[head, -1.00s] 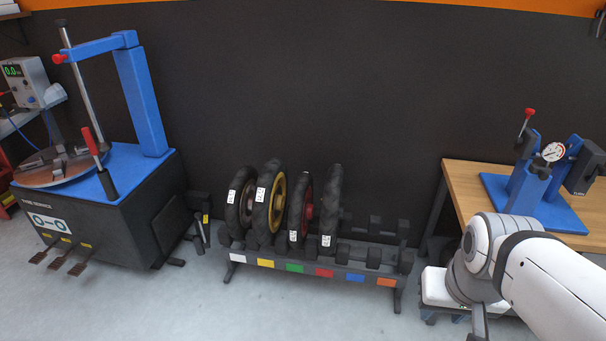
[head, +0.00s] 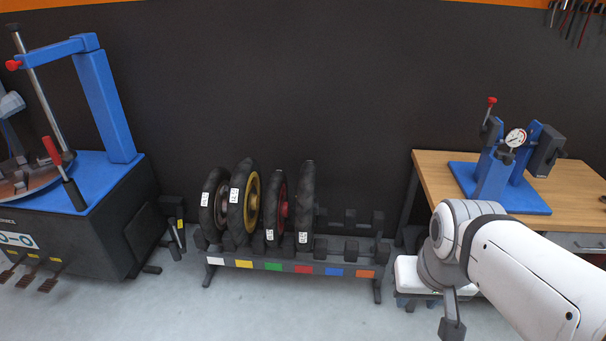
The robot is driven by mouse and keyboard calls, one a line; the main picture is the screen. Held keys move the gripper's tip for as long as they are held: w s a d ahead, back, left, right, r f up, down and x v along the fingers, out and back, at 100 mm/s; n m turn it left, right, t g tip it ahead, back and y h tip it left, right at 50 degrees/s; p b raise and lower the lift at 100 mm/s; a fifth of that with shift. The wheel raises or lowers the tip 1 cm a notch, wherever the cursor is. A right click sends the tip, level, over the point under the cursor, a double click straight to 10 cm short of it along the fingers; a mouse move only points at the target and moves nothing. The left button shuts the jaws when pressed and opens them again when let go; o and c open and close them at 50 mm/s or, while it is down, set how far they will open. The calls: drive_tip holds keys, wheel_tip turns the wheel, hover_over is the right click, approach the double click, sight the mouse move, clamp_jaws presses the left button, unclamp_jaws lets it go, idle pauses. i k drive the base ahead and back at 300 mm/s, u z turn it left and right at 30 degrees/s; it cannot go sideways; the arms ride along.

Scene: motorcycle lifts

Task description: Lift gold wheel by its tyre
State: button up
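The gold wheel (head: 243,203) stands upright in the low wheel rack (head: 323,256), second from the left, at the yellow label. Its black tyre carries a white tag, and part of its gold rim shows on the right side. A wheel with a dull rim (head: 213,205) stands close on its left, and a red-rimmed wheel (head: 276,208) close on its right. My white arm comes in at the lower right, well away from the wheel. My gripper is not clearly visible; only a dark part of my arm's end hangs near the lower edge.
Another tyre (head: 306,207) stands right of the red wheel, and the rack's right slots are empty. A blue and black tyre machine (head: 99,205) stands left. A wooden bench (head: 437,175) with a blue gauge stand (head: 495,160) is at right. Floor before the rack is clear.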

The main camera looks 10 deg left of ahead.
sight(245, 191)
drive_tip(key=z, duration=0.05)
drive_tip(key=k, duration=0.55)
drive_tip(key=u, duration=0.85)
drive_tip(key=i, duration=0.9)
drive_tip(key=u, duration=0.9)
drive_tip(key=i, duration=1.35)
drive_tip(key=z, duration=0.5)
drive_tip(key=i, duration=0.9)
drive_tip(key=z, duration=0.6)
drive_tip(key=k, duration=0.9)
drive_tip(key=z, duration=0.05)
